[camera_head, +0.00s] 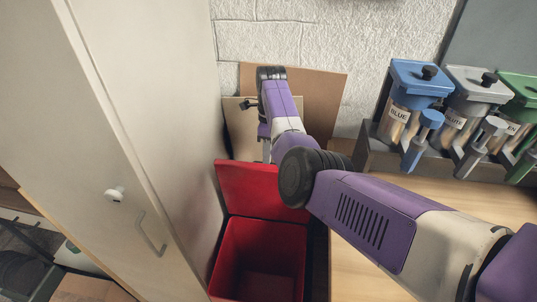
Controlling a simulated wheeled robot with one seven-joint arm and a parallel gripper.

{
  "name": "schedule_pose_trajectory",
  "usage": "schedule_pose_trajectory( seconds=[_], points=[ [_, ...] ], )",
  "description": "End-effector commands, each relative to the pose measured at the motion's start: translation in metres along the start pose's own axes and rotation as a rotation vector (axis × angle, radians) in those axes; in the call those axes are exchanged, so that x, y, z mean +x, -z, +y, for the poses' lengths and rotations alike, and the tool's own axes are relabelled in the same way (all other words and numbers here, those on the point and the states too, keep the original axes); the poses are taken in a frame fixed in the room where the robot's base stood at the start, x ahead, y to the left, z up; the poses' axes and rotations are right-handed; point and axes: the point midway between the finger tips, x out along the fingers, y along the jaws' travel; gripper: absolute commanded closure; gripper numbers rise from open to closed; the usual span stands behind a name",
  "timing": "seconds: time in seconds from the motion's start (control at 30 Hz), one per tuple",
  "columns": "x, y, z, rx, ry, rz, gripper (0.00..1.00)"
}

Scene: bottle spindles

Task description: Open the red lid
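The red lid (245,190) stands raised, tilted back at the rear edge of a red bin (225,262). The bin's mouth is open and its inside looks empty. My purple and white arm reaches in from the right and crosses in front of the lid's right part. My gripper (266,153) is behind the forearm, above and behind the lid's upper edge. Its fingers are small and partly hidden, so I cannot tell whether they touch the lid or are open or shut.
A white cabinet (115,130) with a knob and handle stands close on the left. Brown boards (318,95) lean on the white brick wall behind.

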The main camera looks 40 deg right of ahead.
Motion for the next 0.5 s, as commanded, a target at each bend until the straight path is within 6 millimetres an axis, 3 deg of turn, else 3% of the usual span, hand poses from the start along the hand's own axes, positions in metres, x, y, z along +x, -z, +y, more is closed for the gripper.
schedule_pose_trajectory(
  seconds=[0.03, 0.1, 0.13, 0.5],
  points=[
    [0.0438, 0.0007, 0.0179, -0.015, -0.057, 0.015, 0.83],
    [0.0439, 0.0008, 0.0181, -0.016, -0.058, 0.016, 0.69],
    [0.0439, 0.0008, 0.0181, -0.016, -0.059, 0.016, 0.67],
    [0.0363, 0.0029, 0.0157, -0.013, -0.052, 0.019, 0.67]
  ],
)
